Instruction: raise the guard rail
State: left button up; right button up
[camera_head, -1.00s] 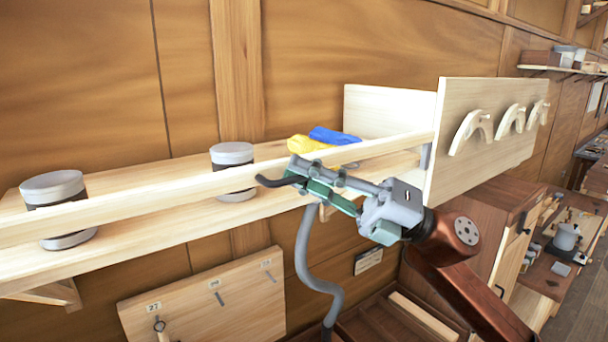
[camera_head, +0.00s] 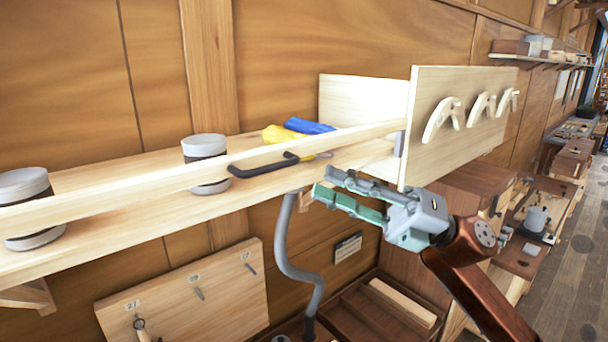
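The guard rail (camera_head: 110,191) is a long pale wooden bar along the front of the wall shelf (camera_head: 130,222). It crosses in front of the cans at about mid-height, and its right end meets the pale wooden panel (camera_head: 408,130). A dark bent handle (camera_head: 264,168) sits on the rail's front. My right gripper (camera_head: 325,182) is open and empty, below and to the right of the handle and apart from it, in front of the shelf. My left gripper is not in view.
Two grey-lidded cans (camera_head: 205,150) (camera_head: 24,185) and yellow and blue cloths (camera_head: 309,126) lie behind the rail. A grey hose (camera_head: 283,250) hangs below the shelf. A pegboard (camera_head: 190,300) is at lower left. Cabinets (camera_head: 470,190) stand to the right.

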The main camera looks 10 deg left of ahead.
jog(key=shift+v, duration=1.3)
